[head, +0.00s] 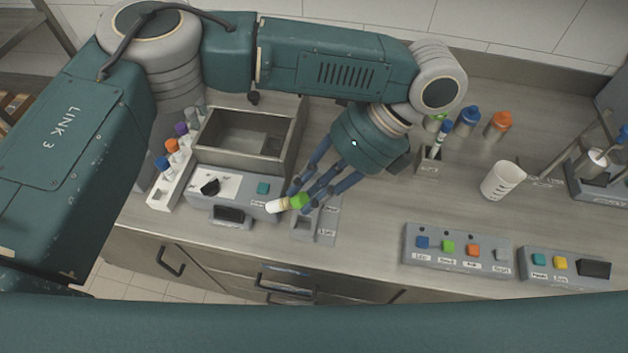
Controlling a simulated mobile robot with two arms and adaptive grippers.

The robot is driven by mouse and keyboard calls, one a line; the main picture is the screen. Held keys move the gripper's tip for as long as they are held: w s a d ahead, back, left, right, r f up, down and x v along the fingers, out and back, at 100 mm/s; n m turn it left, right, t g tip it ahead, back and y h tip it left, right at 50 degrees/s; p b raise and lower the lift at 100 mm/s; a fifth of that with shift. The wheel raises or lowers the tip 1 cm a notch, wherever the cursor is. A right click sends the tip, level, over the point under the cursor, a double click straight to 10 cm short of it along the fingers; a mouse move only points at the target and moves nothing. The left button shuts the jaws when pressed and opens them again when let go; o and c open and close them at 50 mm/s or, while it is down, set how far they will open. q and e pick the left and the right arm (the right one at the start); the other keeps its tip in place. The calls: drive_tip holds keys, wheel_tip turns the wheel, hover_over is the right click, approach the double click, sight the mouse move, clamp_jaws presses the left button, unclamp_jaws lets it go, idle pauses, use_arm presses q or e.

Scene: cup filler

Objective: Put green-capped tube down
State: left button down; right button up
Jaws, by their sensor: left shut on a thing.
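The green-capped tube (280,205) is in my left gripper (298,201) in the head view. Its bright green cap lies between the blue fingers, and its pale body points left. The tube is tilted close to lying flat. It appears in front of the right end of the grey control box (235,203); I cannot tell whether it touches anything. A small grey station (326,228) with labels sits just right of and below the fingertips, partly covered by them. My right gripper is not in view.
A white rack (165,190) with several capped tubes stands left of an open metal basin (250,150). Bottles with blue (468,118) and orange (499,122) caps and a white beaker (502,181) stand right. A button panel (455,262) lies front right. The counter between is clear.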

use_arm(q)
drive_tip(key=w+d+r+n+g+h, duration=0.1)
drive_tip(key=w+d+r+n+h, duration=0.35)
drive_tip(key=n+h, duration=0.4)
drive_tip(key=w+a+r+n+t+h+p, duration=0.1)
drive_tip(key=w+a+r+n+t+h, duration=0.1)
drive_tip(key=w+a+r+n+t, duration=0.35)
wheel_tip(320, 180, down, 19)
drive_tip(key=w+d+n+p, duration=0.1)
drive_tip(key=w+n+p, duration=0.1)
drive_tip(key=w+p, duration=0.1)
drive_tip(key=shift+n+p, duration=0.35)
drive_tip(key=shift+n, duration=0.05)
drive_tip(key=c, duration=1.5)
unclamp_jaws()
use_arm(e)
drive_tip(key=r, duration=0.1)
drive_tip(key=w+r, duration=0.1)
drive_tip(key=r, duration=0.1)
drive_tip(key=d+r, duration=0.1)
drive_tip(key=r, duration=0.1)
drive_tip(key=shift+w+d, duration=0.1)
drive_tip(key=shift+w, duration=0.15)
use_arm(q)
drive_tip(key=shift+r, duration=0.1)
